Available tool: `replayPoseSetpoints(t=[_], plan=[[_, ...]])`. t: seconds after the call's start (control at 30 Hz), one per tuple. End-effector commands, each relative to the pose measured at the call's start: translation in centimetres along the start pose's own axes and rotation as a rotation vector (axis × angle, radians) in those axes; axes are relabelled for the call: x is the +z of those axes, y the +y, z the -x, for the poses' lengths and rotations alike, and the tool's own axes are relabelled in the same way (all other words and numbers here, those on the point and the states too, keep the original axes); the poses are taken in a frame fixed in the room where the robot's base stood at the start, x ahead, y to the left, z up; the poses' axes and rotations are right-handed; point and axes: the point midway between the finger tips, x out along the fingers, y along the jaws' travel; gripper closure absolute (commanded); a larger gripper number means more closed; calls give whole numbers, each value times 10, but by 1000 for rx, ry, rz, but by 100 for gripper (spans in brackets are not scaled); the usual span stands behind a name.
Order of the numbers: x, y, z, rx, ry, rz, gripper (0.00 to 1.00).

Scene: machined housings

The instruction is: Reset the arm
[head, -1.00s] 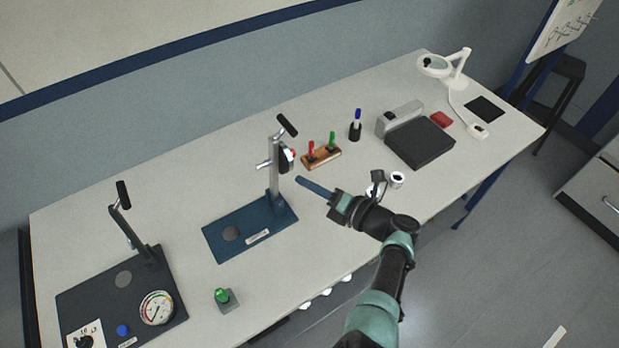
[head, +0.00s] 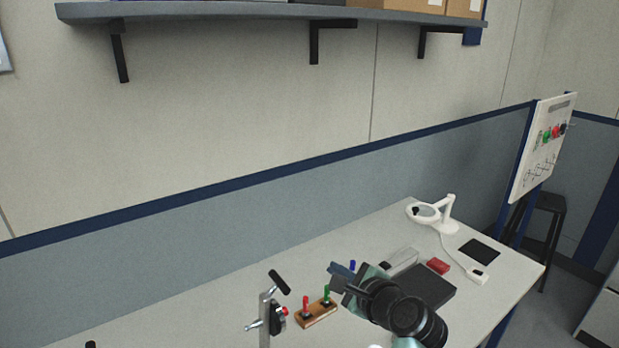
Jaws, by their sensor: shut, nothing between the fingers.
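My gripper (head: 343,276) is at the lower middle of the head view, at the end of my dark and teal arm. It is shut, with nothing held. It is raised over the workbench (head: 225,322), in front of the blue-topped pen holder and left of the black pad (head: 426,288). The rest of my arm drops out of the bottom edge of the picture.
A lever press (head: 266,318) and a wooden block with red and green pegs (head: 317,313) stand left of my gripper. A white magnifier lamp (head: 436,214) and a red block (head: 438,266) are to the right. A wall shelf (head: 270,11) is above.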

Motion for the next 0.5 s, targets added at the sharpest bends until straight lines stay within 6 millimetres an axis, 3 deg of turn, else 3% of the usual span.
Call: replayPoseSetpoints(t=[0.03, 0.17, 0.3, 0.37, 0.5], plan=[[16, -20, 8, -70, 22, 189, 100], [66, -72, 43, -254, 115, 660, 100], [135, -114, 100, -471, 261, 1131, 100], [167, -126, 130, -569, 342, 1317, 100], [236, -138, 211, -792, 577, 1674, 100]])
